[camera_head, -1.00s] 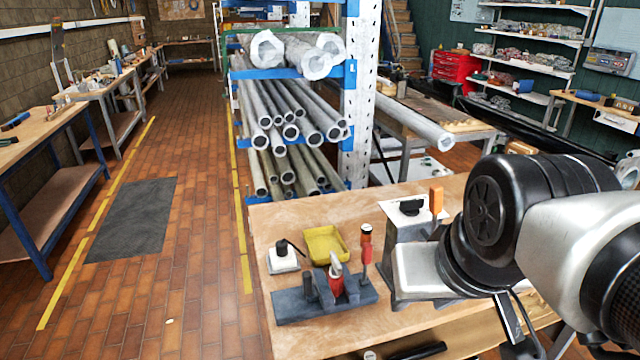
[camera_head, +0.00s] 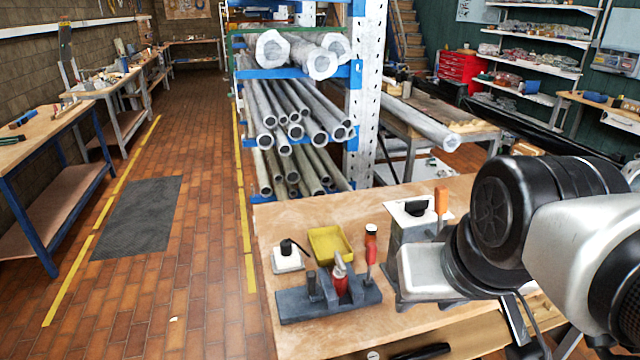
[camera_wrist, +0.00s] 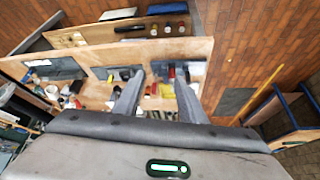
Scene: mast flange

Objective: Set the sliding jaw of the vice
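I cannot pick out the vice or its sliding jaw with certainty. In the head view a grey metal body (camera_head: 408,236) stands on the bench (camera_head: 300,221), carrying a white plate with a black knob and partly hidden by my arm. In the wrist view the two fingers of my gripper (camera_wrist: 160,73) are spread apart. Small bench items show beyond and between them, and I see nothing clamped. My gripper's fingers cannot be made out clearly in the head view, where my arm covers the right part of the bench.
A dark grey holder (camera_head: 345,304) with red-handled tools stands near the bench's front left. Behind it are a yellow tray (camera_head: 329,245) and a white block with a black knob (camera_head: 288,258). A rack of pipes (camera_head: 290,130) stands behind the bench.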

